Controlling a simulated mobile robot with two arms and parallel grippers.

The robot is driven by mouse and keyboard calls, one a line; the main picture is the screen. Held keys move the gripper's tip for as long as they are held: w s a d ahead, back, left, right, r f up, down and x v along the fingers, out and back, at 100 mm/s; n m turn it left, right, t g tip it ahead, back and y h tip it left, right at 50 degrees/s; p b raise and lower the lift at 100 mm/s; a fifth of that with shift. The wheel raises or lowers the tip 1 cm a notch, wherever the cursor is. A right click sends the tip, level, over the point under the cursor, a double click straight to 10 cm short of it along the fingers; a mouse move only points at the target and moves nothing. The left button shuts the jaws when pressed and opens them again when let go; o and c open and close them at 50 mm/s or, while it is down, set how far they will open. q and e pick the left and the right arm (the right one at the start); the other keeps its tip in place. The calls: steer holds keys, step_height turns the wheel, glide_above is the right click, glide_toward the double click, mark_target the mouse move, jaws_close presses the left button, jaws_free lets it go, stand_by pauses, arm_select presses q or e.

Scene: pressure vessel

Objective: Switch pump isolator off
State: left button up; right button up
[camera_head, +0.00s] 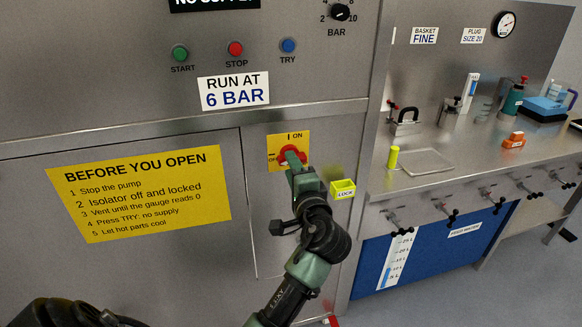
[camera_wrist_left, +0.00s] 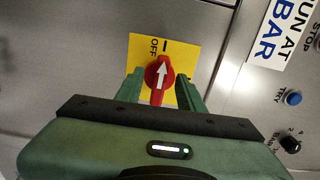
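The pump isolator is a red rotary handle (camera_wrist_left: 159,75) with a white arrow, on a yellow plate (camera_head: 274,148) on the steel cabinet front. In the wrist view the arrow points up, toward the plate edge lettered OFF. In the head view OFF is at the plate's left and ON at its top. My left gripper (camera_wrist_left: 161,92) is open, with one finger on each side of the handle; whether they touch it I cannot tell. In the head view my left gripper (camera_head: 296,164) covers part of the handle (camera_head: 288,155). My right gripper does not show.
A yellow LOCK holder (camera_head: 342,188) is close right of my left gripper. Above are the START (camera_head: 180,53), STOP (camera_head: 236,48) and TRY (camera_head: 288,45) buttons. A yellow instruction sign (camera_head: 140,193) is at left. A steel bench (camera_head: 470,150) with bottles and taps stands at right.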

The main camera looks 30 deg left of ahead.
arm_select(q)
steer(key=b+v, duration=0.1)
steer(key=v, duration=0.6)
steer(key=shift+a, duration=0.1)
